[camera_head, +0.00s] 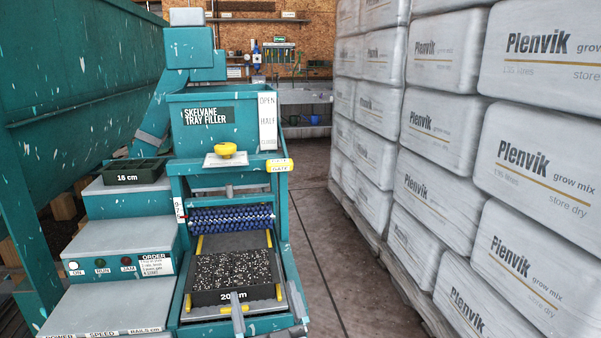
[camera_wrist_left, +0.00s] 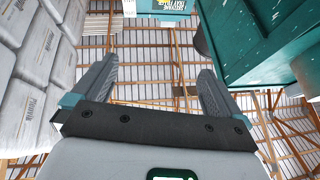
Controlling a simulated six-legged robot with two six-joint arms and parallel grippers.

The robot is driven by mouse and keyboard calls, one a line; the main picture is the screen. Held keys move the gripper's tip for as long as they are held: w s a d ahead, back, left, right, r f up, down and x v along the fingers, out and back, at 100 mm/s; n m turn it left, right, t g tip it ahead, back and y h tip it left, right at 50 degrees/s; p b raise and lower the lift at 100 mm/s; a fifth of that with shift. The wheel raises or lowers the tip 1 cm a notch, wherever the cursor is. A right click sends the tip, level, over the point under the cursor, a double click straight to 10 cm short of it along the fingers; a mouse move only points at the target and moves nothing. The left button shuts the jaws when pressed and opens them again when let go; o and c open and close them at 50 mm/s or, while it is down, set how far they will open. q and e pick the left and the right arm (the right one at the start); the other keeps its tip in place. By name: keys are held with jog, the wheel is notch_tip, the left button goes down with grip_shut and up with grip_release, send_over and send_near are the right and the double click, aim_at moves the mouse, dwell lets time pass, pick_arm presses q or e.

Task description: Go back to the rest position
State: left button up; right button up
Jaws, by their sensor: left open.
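My left gripper (camera_wrist_left: 158,65) shows in the left wrist view, its two grey fingers apart with nothing between them. I cannot make out either gripper in the head view. The teal tray filler (camera_head: 215,128) stands left of centre in the head view. A dark tray of speckled soil (camera_head: 235,272), marked 20 cm, lies on its bed between yellow rails, below the blue bristle roller (camera_head: 231,219). A yellow knob (camera_head: 226,149) sits on a plate above. In the left wrist view the tray filler's sign (camera_wrist_left: 162,4) shows upside down at the top, beyond the fingers.
Stacked white Plenvik bags (camera_head: 428,130) on pallets line the right side. An empty-looking dark tray (camera_head: 134,174), marked 16 cm, stands on a grey step at left. A large teal bin (camera_head: 80,100) fills the left. Bare floor (camera_head: 345,270) runs between machine and bags.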

pick_arm(q)
jog(key=w+a+f+m+g+h, duration=0.1)
jog(key=w+a+f+m+g, duration=0.2)
jog(key=a+f, duration=1.05)
jog(key=s+f+n+g+h, duration=0.1)
jog(key=s+f+g+h, duration=0.3)
jog(key=f, duration=0.7)
jog(key=s+f+g+h, duration=0.2)
jog(key=s+f+g, duration=0.35)
jog(key=f, duration=0.55)
jog(key=s+d+f+g+h, duration=0.3)
jog(key=s+d+g, duration=0.15)
jog(key=s, duration=0.55)
jog(key=s+d+f+g+h, duration=0.25)
jog(key=s+g, duration=0.25)
jog(key=s, duration=0.5)
notch_tip(320, 180, up, 21)
jog(key=p, duration=2.1)
jog(key=shift+w+d+n+p, duration=0.25)
jog(key=shift+n+p, duration=0.15)
